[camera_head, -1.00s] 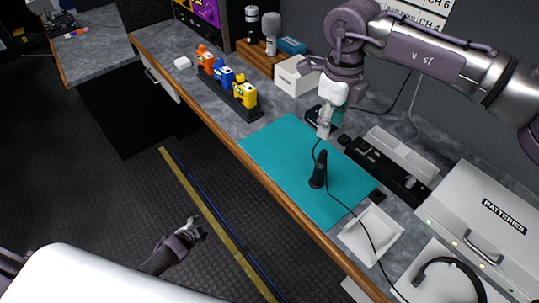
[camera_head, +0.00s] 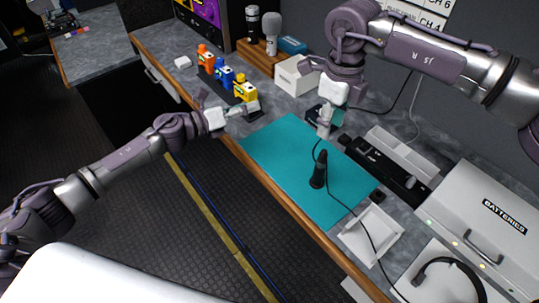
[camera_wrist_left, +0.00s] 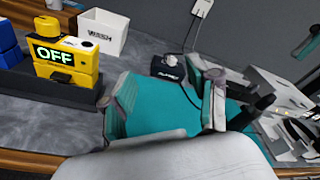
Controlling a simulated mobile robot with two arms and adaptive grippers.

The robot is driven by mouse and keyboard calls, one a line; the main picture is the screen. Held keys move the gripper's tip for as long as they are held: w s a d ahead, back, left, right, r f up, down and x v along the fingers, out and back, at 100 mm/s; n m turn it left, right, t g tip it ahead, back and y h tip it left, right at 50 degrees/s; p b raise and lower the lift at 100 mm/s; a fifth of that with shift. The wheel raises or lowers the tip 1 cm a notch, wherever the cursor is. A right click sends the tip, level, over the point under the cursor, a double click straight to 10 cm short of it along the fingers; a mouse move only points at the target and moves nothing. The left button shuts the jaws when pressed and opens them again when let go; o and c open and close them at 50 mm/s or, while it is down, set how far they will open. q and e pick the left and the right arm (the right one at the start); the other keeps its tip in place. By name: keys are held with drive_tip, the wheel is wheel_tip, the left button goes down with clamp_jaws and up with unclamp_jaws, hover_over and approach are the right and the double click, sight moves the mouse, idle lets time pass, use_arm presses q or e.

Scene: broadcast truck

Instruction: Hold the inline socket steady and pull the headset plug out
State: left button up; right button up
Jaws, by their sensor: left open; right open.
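A black inline piece (camera_head: 318,170) stands on the teal mat (camera_head: 275,150), with thin black cables at its top and side. I cannot tell socket from plug at this size. A dark shape at the right of the left wrist view (camera_wrist_left: 250,112) may be the same piece. My left gripper (camera_head: 247,108) is open and empty near the mat's left corner, beside the yellow pack. Its spread fingers show in the left wrist view (camera_wrist_left: 166,108). My right gripper (camera_head: 325,128) is open above the mat's back edge, behind the black piece and apart from it.
Orange, blue and yellow packs (camera_head: 244,88) stand in a black rack left of the mat. A white box (camera_head: 294,75) and a small black box (camera_wrist_left: 168,67) are behind. A white tray (camera_head: 370,234), batteries case (camera_head: 490,215) and headset (camera_head: 450,262) are at right.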

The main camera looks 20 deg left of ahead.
use_arm(q)
drive_tip(key=s+d+m+g+h, duration=0.2)
drive_tip(key=s+d+m+g, duration=0.35)
drive_tip(key=d+m, duration=0.2)
drive_tip(key=m+g, duration=0.4)
drive_tip(key=m, duration=0.3)
approach(319, 170)
drive_tip(key=x, duration=0.3)
drive_tip(key=f+x, duration=0.1)
drive_tip(key=x, duration=0.3)
drive_tip(key=w+a+x, duration=0.1)
drive_tip(key=x, duration=0.3)
drive_tip(key=shift+w+d+f, duration=0.1)
drive_tip(key=shift+d+f, duration=0.05)
drive_tip(key=shift+f, duration=0.2)
drive_tip(key=shift+c, duration=0.4)
